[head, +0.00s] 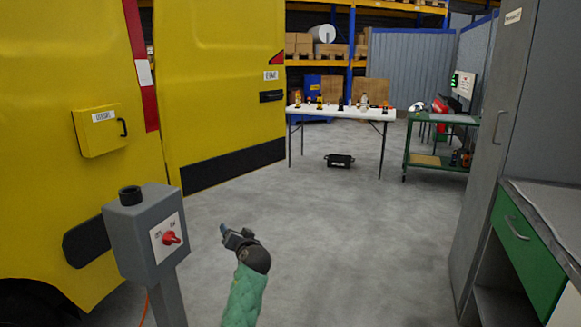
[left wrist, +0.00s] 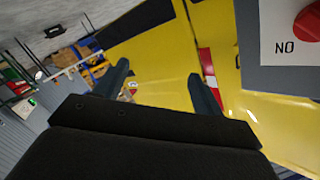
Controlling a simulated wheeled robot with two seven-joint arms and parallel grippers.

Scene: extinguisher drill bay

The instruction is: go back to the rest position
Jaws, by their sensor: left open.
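My left gripper (head: 229,233) is in the lower middle of the head view, at the end of my green-sleeved arm. It is in the air to the right of a grey switch box (head: 140,240) with a red knob (head: 171,238), apart from it. In the left wrist view, the two fingers of my left gripper (left wrist: 160,84) stand apart with nothing held between them. The red knob also shows at that view's upper right corner (left wrist: 309,20). My right gripper is in neither view.
A white table (head: 340,112) with small items and a black case (head: 340,160) stand farther back. A green trolley (head: 437,160) and a green-drawer cabinet (head: 530,240) are right. The middle floor is clear.

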